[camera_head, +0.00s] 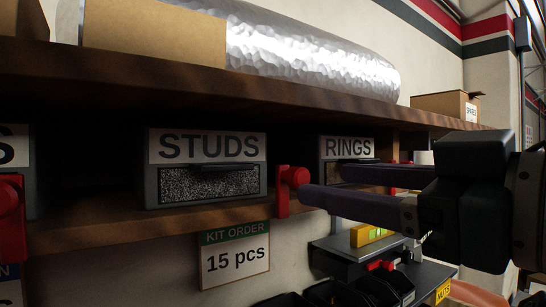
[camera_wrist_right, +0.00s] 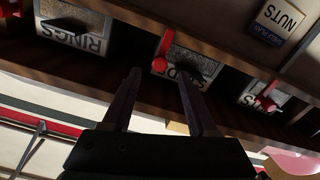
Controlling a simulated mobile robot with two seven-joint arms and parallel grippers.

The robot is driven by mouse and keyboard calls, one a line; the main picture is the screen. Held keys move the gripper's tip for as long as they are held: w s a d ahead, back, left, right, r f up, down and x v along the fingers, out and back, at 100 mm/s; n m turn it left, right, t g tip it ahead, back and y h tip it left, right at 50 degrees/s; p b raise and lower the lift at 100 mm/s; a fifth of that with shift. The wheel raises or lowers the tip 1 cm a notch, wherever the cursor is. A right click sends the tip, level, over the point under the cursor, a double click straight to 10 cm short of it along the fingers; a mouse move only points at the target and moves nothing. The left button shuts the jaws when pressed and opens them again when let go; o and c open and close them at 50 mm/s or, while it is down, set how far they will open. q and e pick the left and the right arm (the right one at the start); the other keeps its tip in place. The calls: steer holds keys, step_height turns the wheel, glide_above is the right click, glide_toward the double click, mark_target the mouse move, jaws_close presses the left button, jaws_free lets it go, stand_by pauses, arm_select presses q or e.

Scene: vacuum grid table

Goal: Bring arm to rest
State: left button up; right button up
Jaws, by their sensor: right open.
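My right gripper (camera_head: 322,180) comes in from the right in the head view. Its two dark fingers are apart with nothing between them. The fingertips are near a red lever (camera_head: 291,186) on the shelf edge and in front of the RINGS bin (camera_head: 347,147); whether they touch anything I cannot tell. In the right wrist view the open fingers (camera_wrist_right: 159,75) point toward the shelf, with the STUDS bin (camera_wrist_right: 207,54) partly hidden behind one finger. My left gripper is not in view.
The STUDS bin (camera_head: 206,183) sits on the wooden shelf (camera_head: 105,233). A KIT ORDER 15 pcs sign (camera_head: 235,257) hangs below. Another red lever (camera_head: 10,208) is at the left. Dark bins (camera_head: 335,292) and a yellow level (camera_head: 370,235) lie lower right. A cardboard box (camera_head: 445,105) stands above.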

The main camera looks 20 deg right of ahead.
steer(key=shift+f, duration=0.15)
steer(key=s+d+f+m+g+h, duration=0.1)
steer(key=s+f+m+g+h, duration=0.1)
steer(key=s+f+g, duration=0.4)
steer(key=s+d+f+m+g+h, duration=0.2)
steer(key=s+f+g, duration=0.5)
steer(key=s+f, duration=0.6)
step_height(320, 180, down, 8)
steer(key=shift+s+d+f+m+h, duration=0.1)
steer(key=shift+s+d+m+h, duration=0.15)
steer(key=shift+m+h, duration=0.55)
